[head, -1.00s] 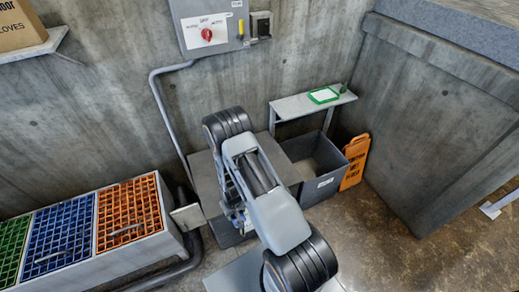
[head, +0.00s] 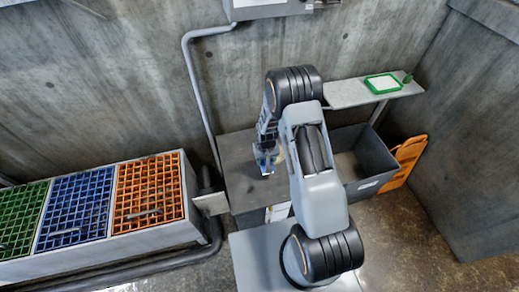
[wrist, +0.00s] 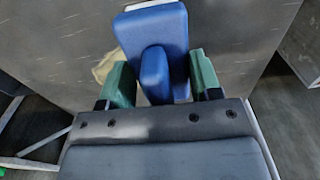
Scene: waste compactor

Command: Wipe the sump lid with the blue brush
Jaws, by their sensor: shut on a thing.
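The blue brush (wrist: 155,35) has a broad blue block with a pale far edge and a blue grip. My gripper (wrist: 158,75) is shut on that grip between its green finger pads. In the head view my gripper (head: 266,158) is over the dark grey flat top (head: 243,180) of a low block against the wall, which looks like the sump lid. A tan patch (wrist: 104,63) shows beside the left finger, partly hidden by it. I cannot tell whether the brush touches the surface. My arm hides the lid's right part.
A long trough with green, blue and orange grates (head: 150,190) stands at left. A grey open bin (head: 362,165) stands right of the block, below a shelf (head: 350,92) with a green-framed tray (head: 383,83). An orange sign (head: 405,160) leans at right. A pipe (head: 190,80) runs down the wall.

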